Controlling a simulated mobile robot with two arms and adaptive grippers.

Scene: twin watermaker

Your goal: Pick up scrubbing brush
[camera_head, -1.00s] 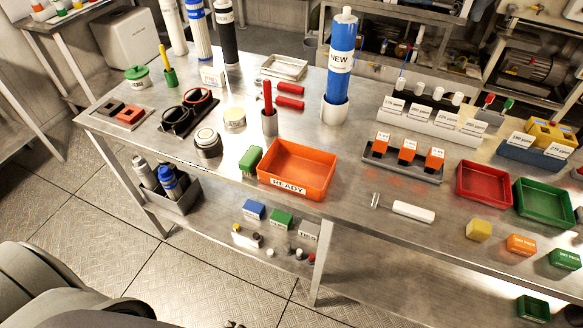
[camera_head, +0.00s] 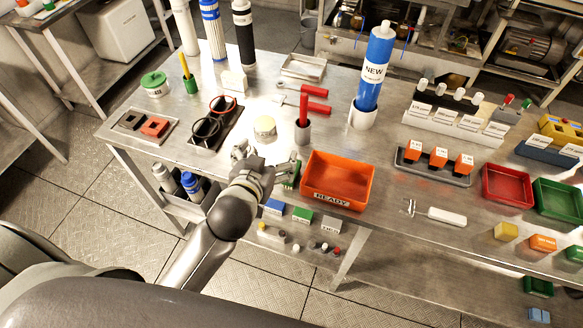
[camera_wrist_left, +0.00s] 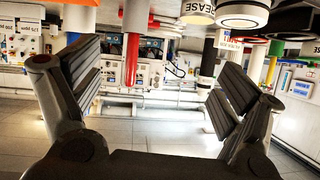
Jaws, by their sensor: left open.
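A small green block, which may be the scrubbing brush (camera_head: 291,181), stands at the left side of the orange READY tray (camera_head: 337,180). It is mostly hidden by my left gripper. My left gripper (camera_head: 266,159) is open at the table's front edge, just left of that green block. I cannot tell whether it touches it. In the wrist view, which appears upside down, the two dark fingers (camera_wrist_left: 155,88) are spread with nothing between them. A white-handled tool with a metal head (camera_head: 445,215) lies right of the tray. My right gripper is not in view.
A tall blue NEW filter (camera_head: 375,70) stands further back. Free metal surface lies around the white-handled tool.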

